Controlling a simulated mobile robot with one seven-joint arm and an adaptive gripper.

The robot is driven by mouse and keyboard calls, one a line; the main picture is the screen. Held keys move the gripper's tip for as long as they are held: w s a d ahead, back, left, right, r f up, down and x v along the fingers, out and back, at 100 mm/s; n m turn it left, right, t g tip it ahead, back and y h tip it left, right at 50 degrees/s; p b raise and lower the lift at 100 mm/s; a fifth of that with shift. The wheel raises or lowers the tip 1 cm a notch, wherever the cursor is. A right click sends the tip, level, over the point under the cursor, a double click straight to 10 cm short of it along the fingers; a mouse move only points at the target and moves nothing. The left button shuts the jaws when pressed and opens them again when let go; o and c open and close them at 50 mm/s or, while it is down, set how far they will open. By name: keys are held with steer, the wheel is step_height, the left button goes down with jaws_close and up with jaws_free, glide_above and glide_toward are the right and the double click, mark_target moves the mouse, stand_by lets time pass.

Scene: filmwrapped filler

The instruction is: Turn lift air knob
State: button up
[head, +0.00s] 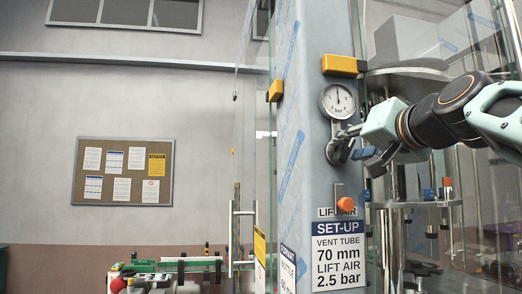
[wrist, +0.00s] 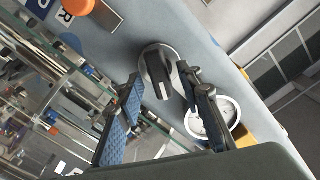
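The lift air knob (wrist: 158,74) is a dark bar-shaped handle on a round pale plate, fixed to the grey column. In the head view the knob (head: 337,152) sits just below the white pressure gauge (head: 338,101) and is partly hidden by my gripper. My gripper (wrist: 161,82) is open, with its blue-padded fingers on either side of the knob in the wrist view. In the head view my gripper (head: 357,147) reaches in from the right, close to the knob. I cannot tell whether either finger touches it. The gauge (wrist: 213,121) lies behind the right finger in the wrist view.
An orange knob (head: 346,205) sticks out lower on the column (head: 305,160), above the SET-UP sign (head: 339,256) reading LIFT AIR 2.5 bar. Clear panels and machine parts stand right of the column.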

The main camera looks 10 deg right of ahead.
steer(key=s, duration=1)
steer(key=shift+s+d, duration=0.15)
steer(key=shift+s, duration=0.2)
steer(key=w+a+f+n+g+p, duration=0.1)
steer(key=a+f+g, duration=0.1)
steer(key=a+f, duration=0.35)
steer(key=a+f+n+g+y+p, duration=0.1)
steer(key=a+f+g, duration=0.1)
steer(key=f, duration=0.6)
steer(key=w+a+f+n+g+p, duration=0.1)
steer(key=a+f+g, duration=0.1)
steer(key=a+f, duration=0.35)
steer(key=s+a+f+n+g+p, duration=0.1)
steer(key=s+f+g, duration=0.2)
steer(key=f, duration=1)
steer(key=s+a+f+n+g+h+p, duration=0.1)
steer(key=s+f+g+p, duration=0.1)
steer(key=s+f, duration=0.6)
step_height(320, 180, down, 5)
steer(key=shift+s+a+f+n+g+h, duration=0.1)
steer(key=shift+s+a+n+g+h, duration=0.2)
steer(key=shift+g, duration=0.4)
steer(key=shift+d, duration=0.1)
